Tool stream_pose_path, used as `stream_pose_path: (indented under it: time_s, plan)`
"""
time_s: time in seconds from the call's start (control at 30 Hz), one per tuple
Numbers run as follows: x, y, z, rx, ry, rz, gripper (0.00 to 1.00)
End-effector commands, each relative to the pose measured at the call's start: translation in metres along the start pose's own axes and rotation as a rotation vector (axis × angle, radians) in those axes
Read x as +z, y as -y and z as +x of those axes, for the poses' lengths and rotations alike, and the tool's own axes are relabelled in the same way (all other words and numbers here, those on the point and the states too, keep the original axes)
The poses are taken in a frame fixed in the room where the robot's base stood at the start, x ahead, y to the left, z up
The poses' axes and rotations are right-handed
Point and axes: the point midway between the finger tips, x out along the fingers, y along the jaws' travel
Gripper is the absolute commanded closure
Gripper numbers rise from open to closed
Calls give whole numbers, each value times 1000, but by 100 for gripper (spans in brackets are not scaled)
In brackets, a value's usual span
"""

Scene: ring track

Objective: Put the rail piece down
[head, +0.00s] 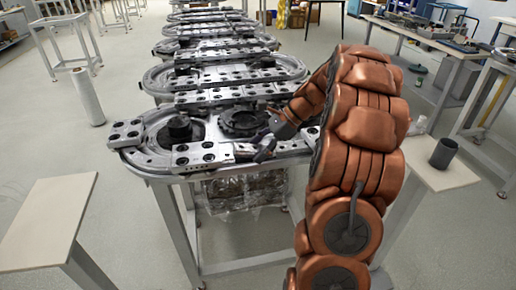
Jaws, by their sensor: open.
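The nearest ring track (155,160) is a silver, rounded assembly on a metal-legged table. A silver rail piece with dark holes (203,156) lies along its near edge, and a similar short piece (125,132) sits at its left end. I cannot tell which one the task names. My gripper (263,152) is open, low over the track's near edge, just right of the front rail piece. My copper-coloured arm hides the right end of the track. Whether the fingers touch the rail is too small to tell.
More ring tracks (225,75) stand in a row behind. A pale side table (45,225) is at the left front, and a dark cup (443,153) stands on another table at the right. A white roll (88,97) stands at the left. Floor between is clear.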

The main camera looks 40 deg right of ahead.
Motion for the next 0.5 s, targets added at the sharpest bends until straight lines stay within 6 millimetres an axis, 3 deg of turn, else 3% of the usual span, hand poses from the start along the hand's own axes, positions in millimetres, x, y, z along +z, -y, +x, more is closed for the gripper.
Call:
stream_pose_path:
  time_s: [0.27,0.5]
  plan:
    - [0,1,-7,-4,0,-1,30]
    - [0,2,-39,-7,1,-2,30]
